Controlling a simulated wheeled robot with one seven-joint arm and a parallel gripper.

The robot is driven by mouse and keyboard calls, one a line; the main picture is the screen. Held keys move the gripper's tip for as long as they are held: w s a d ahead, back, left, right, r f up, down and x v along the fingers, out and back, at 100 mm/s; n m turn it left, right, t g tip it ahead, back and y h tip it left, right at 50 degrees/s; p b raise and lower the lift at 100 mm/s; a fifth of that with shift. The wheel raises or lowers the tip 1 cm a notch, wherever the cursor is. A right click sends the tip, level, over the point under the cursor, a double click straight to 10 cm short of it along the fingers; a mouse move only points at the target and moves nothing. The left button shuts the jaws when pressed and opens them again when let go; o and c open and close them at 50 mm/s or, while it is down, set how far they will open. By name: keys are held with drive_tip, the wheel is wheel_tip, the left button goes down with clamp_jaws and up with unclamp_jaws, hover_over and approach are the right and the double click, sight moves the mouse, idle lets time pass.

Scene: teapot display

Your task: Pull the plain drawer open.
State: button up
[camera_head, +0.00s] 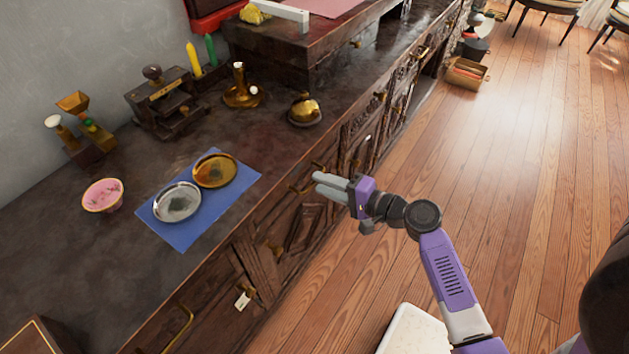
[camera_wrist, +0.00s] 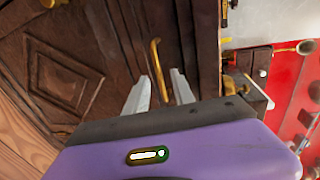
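The drawer in front of me has a plain dark wood front (camera_wrist: 178,40) with a brass bar handle (camera_wrist: 156,58) in the wrist view. My gripper (camera_wrist: 161,76) is open, with a finger on each side of the handle and gaps visible between. I cannot tell how deep the handle lies between the fingers. In the head view my gripper (camera_head: 318,184) is at the cabinet front, just below the counter edge, by a brass handle (camera_head: 300,186). The drawer looks shut; the fingers partly cover it.
A carved door (camera_wrist: 62,80) is beside the drawer. The counter (camera_head: 130,260) above holds a blue cloth (camera_head: 211,207) with a silver plate (camera_head: 177,203) and a brass plate (camera_head: 215,170). Another handle (camera_head: 180,328) and a white tag (camera_head: 243,301) are nearer. Open wooden floor (camera_head: 480,190) lies to the right.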

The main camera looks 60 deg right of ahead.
drive_tip(key=shift+x, duration=1.65)
clamp_jaws()
